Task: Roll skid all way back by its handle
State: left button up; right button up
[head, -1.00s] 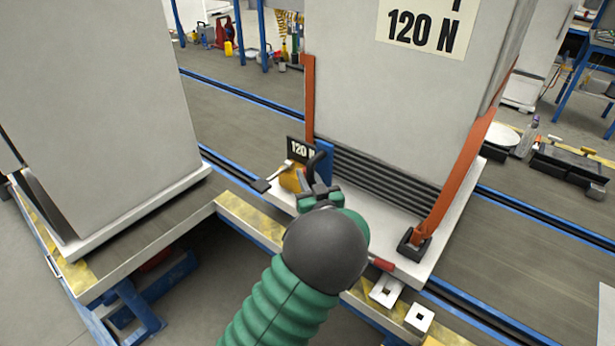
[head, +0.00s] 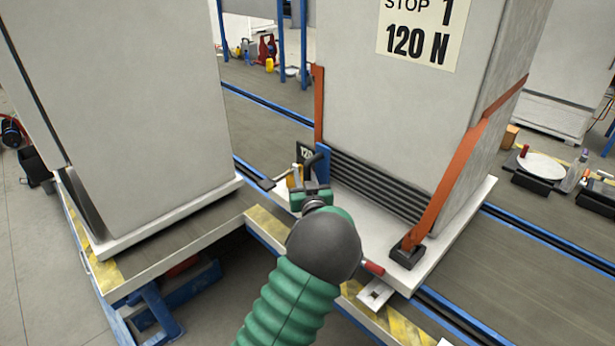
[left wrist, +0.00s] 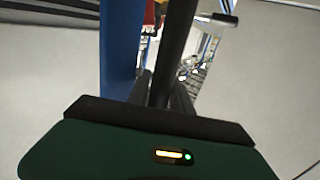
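The skid (head: 455,243) is a white platform under a tall grey cabinet (head: 410,110) marked "STOP 1 120 N". Its front shows black ribs, a blue upright (head: 323,164) and orange straps. A black handle (head: 311,160) stands beside the blue upright. My left gripper (head: 311,196) is at the skid's front left, at the handle's lower part. In the left wrist view the black handle bar (left wrist: 176,45) runs down between the dark fingers, which appear closed around it; the actual contact is partly hidden. My right gripper is out of view.
A second grey cabinet (head: 125,120) stands close on the left on its own platform. Blue-edged rails (head: 540,240) run past the skid. A red-handled part (head: 373,268) and a metal bracket (head: 375,294) sit at the skid's front edge. A round plate (head: 542,166) lies at right.

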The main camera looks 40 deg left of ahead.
pick_arm(q)
jog(key=shift+o, duration=0.3)
jog(key=shift+s+a, duration=0.15)
jog(key=shift+s, duration=0.05)
jog(key=shift+w, duration=0.15)
jog(key=p+v, duration=0.3)
jog(key=v, duration=1.4)
jog(key=shift+f, duration=0.15)
